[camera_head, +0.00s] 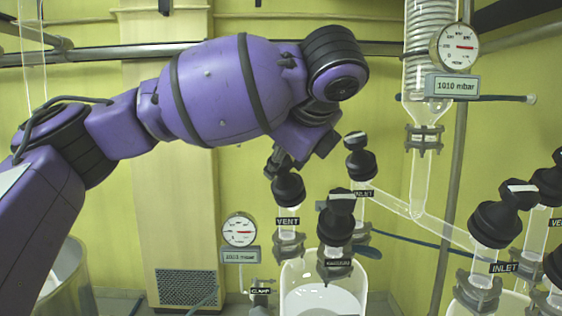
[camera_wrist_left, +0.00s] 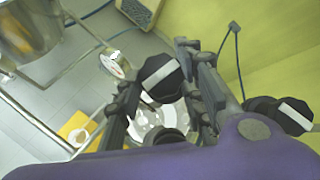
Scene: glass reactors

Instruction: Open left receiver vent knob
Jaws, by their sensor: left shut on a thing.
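The left receiver's vent knob (camera_head: 288,187) is a black knob above a small glass neck with a "VENT" label (camera_head: 288,222). My left gripper (camera_head: 280,163) reaches down onto its top from above. In the left wrist view the black knob top with a white stripe (camera_wrist_left: 160,77) lies between the two fingers of my left gripper (camera_wrist_left: 158,88), which is shut on it. The head view partly hides the fingertips behind the wrist. The left receiver (camera_head: 295,275) is a glass vessel below with whitish contents. My right gripper is in neither view.
A black center knob (camera_head: 336,222) and an inlet knob (camera_head: 360,162) stand close to the right. The inlet knob also shows in the wrist view (camera_wrist_left: 280,113). A glass tube slopes right toward another inlet knob (camera_head: 495,218). A pressure gauge (camera_head: 239,230) stands left.

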